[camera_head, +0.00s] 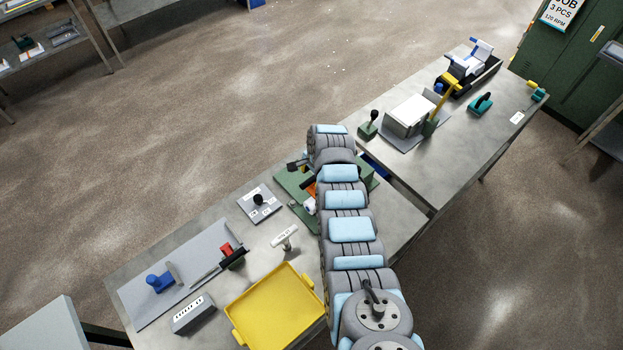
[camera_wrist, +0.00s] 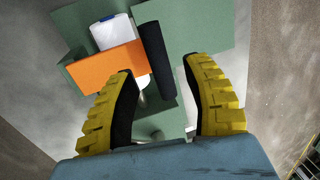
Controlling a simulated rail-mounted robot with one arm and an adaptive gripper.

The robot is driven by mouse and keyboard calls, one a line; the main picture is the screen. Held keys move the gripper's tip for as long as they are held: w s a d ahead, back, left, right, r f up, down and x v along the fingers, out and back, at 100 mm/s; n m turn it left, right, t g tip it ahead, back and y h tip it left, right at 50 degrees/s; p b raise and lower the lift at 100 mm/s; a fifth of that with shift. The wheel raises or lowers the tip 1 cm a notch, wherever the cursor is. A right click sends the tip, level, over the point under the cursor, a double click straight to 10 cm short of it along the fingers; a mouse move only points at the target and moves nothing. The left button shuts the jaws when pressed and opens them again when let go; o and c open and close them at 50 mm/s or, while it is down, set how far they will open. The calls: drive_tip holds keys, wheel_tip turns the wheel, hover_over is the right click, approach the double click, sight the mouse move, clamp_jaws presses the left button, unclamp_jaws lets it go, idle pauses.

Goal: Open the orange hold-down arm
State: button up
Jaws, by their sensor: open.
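The orange hold-down arm (camera_wrist: 98,68) shows in the wrist view as an orange block, with a white rounded part (camera_wrist: 112,32) against its far side. A long black bar (camera_wrist: 157,62) lies along its right end. All sit over a green base (camera_wrist: 195,28). My gripper (camera_wrist: 160,68) is open, with its yellow ribbed fingers spread. The left fingertip overlaps the orange block's lower right corner in the picture; I cannot tell whether they touch. The black bar's near end shows between the fingers. In the head view, my arm hides most of the orange part (camera_head: 310,190) and the green base (camera_head: 295,183).
In the head view, a yellow tray (camera_head: 275,308), a white-topped T-shaped piece (camera_head: 285,237) and a black-knobbed plate (camera_head: 260,203) stand on the near bench. A grey board (camera_head: 150,305) holds blue and red tools. The far bench carries a white-topped block (camera_head: 410,112).

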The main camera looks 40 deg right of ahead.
sight(311, 180)
drive_tip(key=shift+w+f+b, duration=0.15)
drive_tip(key=shift+f+b, duration=0.2)
drive_tip(key=shift+f, duration=0.4)
drive_tip(key=shift+w+f+b, duration=0.1)
drive_tip(key=shift+f+b, duration=0.25)
drive_tip(key=shift+f, duration=0.4)
drive_tip(key=shift+c, duration=0.3)
clamp_jaws()
